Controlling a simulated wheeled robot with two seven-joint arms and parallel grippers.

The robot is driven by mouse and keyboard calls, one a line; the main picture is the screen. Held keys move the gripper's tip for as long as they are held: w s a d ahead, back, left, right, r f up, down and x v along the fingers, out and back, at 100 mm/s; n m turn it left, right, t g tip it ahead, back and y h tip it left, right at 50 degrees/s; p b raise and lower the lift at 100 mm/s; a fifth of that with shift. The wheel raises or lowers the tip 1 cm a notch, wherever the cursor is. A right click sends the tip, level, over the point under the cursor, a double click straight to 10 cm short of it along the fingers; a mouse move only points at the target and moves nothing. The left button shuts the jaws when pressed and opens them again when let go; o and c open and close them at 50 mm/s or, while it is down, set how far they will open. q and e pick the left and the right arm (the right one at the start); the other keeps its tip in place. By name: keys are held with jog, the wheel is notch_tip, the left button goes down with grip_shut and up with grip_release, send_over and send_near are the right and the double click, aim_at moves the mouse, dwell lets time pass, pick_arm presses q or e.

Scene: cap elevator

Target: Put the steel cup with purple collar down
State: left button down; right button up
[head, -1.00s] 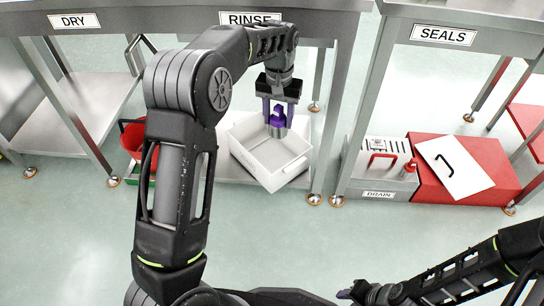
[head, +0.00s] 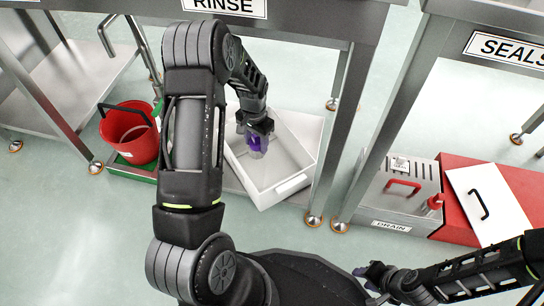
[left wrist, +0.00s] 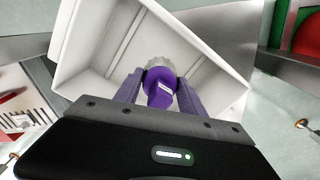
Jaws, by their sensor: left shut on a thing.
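The steel cup with purple collar (left wrist: 160,88) is between the two purple fingers of my left gripper (left wrist: 160,95) in the left wrist view. My left gripper (head: 256,146) is shut on it, and in the head view the cup (head: 258,153) shows small and partly hidden under the gripper. Both are over the white open bin (head: 293,184). The bin's inside shows around the cup; I cannot tell whether the cup touches its floor. My right gripper (head: 362,271) is at the bottom of the head view, small and partly dark, its jaws unclear.
The bin sits on the lower shelf under the RINSE table (head: 300,22). A red bucket (head: 140,150) stands left of it in a green tray. To the right are the grey DRAIN box (head: 395,215) and a red box with a white lid (head: 485,205). Table legs flank the bin.

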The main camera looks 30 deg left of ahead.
aim_at(257, 151)
dwell(0.3)
pick_arm(q)
notch_tip(257, 151, down, 5)
jog(key=shift+r+b, duration=0.2)
jog(key=shift+b, duration=0.9)
jog(key=shift+f, duration=0.3)
jog(key=shift+f+b, duration=1.2)
jog(key=shift+f, duration=1.25)
